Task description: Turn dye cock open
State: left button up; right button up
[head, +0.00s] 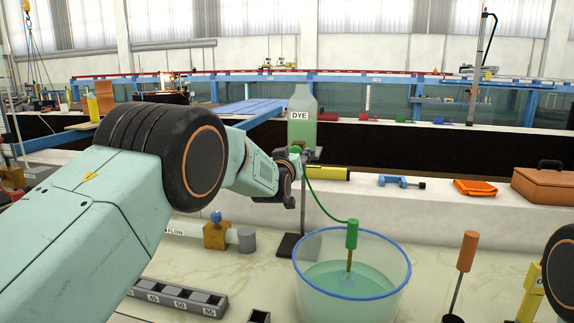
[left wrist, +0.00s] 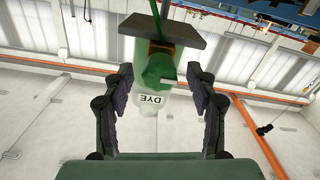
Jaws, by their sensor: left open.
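The dye bottle (head: 302,103), pale green with a DYE label, stands on a stand above the bench in the head view. Its green cock (head: 296,149) is at the bottle's foot, partly hidden by my left gripper (head: 292,172). In the left wrist view, the cock (left wrist: 158,70) lies between the two open fingers of the left gripper (left wrist: 160,80), with gaps visible on both sides. The labelled bottle (left wrist: 152,102) shows upside down behind it. A thin green tube (head: 322,207) runs from the cock to a green-handled rod (head: 351,234). My right gripper is out of view.
A clear blue-rimmed bucket (head: 400,262) of greenish water stands below the bottle. A brass valve (head: 215,235) with a blue knob is left of the stand. An orange-handled tool (head: 467,250) is at right. A blue clamp (head: 400,181) and orange tray (head: 475,188) lie behind.

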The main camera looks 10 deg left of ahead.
pick_arm(q)
jog(key=s, duration=1)
jog(key=shift+s, duration=0.4)
